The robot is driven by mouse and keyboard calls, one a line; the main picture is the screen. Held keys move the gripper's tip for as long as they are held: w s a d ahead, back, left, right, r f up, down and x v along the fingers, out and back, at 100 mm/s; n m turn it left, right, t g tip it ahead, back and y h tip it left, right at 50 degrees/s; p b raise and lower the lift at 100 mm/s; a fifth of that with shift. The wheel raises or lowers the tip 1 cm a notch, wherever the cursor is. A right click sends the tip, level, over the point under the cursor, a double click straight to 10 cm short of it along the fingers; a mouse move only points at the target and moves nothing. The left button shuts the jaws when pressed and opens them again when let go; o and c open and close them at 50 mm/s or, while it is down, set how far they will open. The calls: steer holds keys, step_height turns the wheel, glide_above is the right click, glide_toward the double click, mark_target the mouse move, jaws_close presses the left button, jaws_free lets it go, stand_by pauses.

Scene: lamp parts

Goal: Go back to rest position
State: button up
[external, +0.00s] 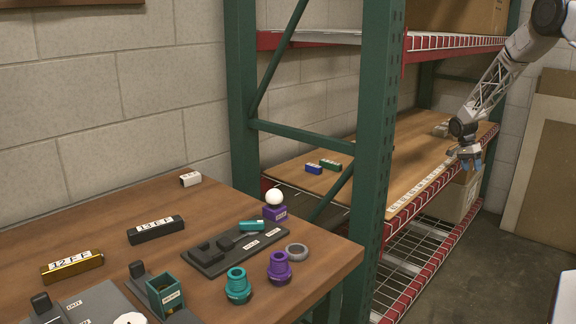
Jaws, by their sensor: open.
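My gripper (469,163) is at the right, at the end of my arm, near the front edge of the wooden shelf board (400,150). Its blue-tipped fingers look apart and nothing shows between them. It is far from the lamp parts on the table. On the table (215,205) are a teal threaded part (238,286), a purple threaded part (278,268), a grey ring (297,251), and a white bulb (274,198) on a purple base (274,213). A black fixture tray (235,245) has a teal piece (252,226) on it.
Gold (72,265) and black (156,230) labelled blocks and a teal box (165,294) are on the table. Blue (314,169) and green (330,164) blocks lie on the shelf. A green rack post (375,150) stands between table and gripper. A cardboard box (456,197) is below the gripper.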

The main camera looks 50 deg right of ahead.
steer(key=w+a+r+n, duration=0.2)
steer(key=a+r, duration=0.1)
steer(key=a, duration=0.7)
steer(key=w+a+r+n+t+y, duration=0.1)
steer(key=w+a+r+n, duration=0.2)
steer(key=a, duration=0.6)
steer(key=w+a+r+n, duration=0.2)
steer(key=a+r, duration=0.2)
steer(key=a, duration=0.6)
steer(key=s+a+r+n+y, duration=0.1)
steer(key=s+a+r+n, duration=0.25)
steer(key=a, duration=0.75)
steer(key=s+a+r+n+y, duration=0.1)
steer(key=s+a+r+n, duration=0.25)
steer(key=a, duration=0.75)
steer(key=s+a+r+n, duration=0.3)
steer(key=s+a+r, duration=0.15)
steer(key=a, duration=0.65)
steer(key=s+r+n+t+h, duration=0.3)
steer(key=s+r+n+t, duration=0.2)
steer(key=s+r, duration=1.4)
steer(key=s+d+t, duration=0.1)
steer(key=s, duration=0.2)
